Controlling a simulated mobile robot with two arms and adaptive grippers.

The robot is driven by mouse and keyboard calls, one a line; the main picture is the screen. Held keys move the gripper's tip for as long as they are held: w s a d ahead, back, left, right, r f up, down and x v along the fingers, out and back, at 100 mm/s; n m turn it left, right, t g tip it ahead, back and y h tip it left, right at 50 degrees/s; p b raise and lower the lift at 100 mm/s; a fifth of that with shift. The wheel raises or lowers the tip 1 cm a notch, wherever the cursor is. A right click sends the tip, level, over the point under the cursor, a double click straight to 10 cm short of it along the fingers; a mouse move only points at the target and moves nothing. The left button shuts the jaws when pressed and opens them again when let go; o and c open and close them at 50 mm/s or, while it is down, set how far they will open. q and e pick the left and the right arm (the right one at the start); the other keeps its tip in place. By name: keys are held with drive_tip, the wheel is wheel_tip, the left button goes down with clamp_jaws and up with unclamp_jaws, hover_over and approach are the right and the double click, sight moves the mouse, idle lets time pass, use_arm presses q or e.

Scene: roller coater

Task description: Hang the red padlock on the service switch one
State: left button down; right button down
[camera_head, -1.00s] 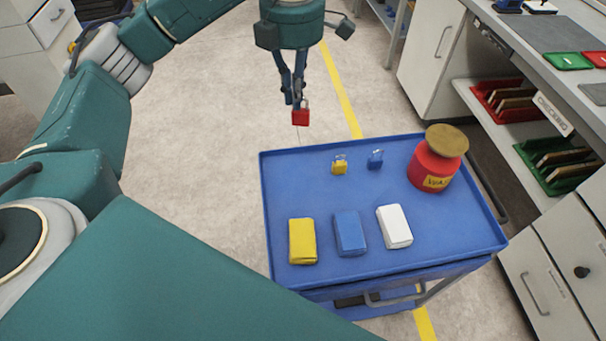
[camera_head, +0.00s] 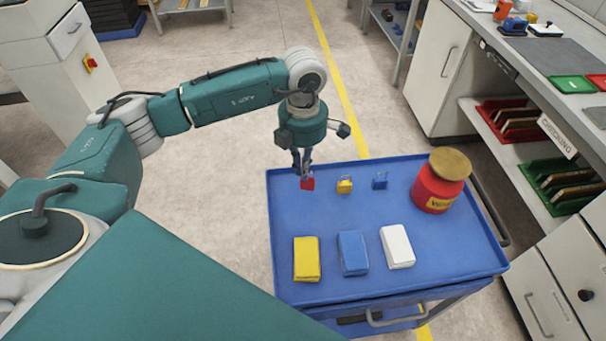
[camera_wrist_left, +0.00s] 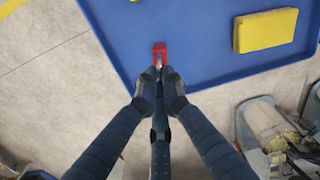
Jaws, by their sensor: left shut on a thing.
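The red padlock (camera_head: 307,184) is at the far left corner of the blue cart tray (camera_head: 400,283). My left gripper (camera_head: 302,170) is shut on it from above. In the left wrist view the padlock (camera_wrist_left: 159,49) shows between the fingertips (camera_wrist_left: 160,72), with the tray behind it. I cannot tell whether it touches the tray. A red-and-yellow switch (camera_head: 90,63) is on a white cabinet at the upper left; its number is not readable. My right gripper is not in view.
A yellow padlock (camera_head: 344,186) and a blue padlock (camera_head: 380,181) stand just right of the gripper. Yellow (camera_head: 306,260), blue (camera_head: 353,255) and white (camera_head: 397,247) blocks lie in front. A red container (camera_head: 438,185) stands at the right. Open floor lies between the cart and the white cabinet.

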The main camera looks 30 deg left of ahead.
use_arm(q)
wheel_tip(320, 180, down, 3)
drive_tip(key=shift+s+f+p, duration=0.1)
drive_tip(key=shift+f+p, duration=0.05)
drive_tip(key=shift+p, duration=0.25)
drive_tip(key=shift+f, duration=0.2)
drive_tip(key=shift+f+b, duration=0.25)
drive_tip(key=shift+b, duration=0.15)
drive_tip(key=c, duration=1.9)
unclamp_jaws()
drive_tip(key=shift+r, duration=0.1)
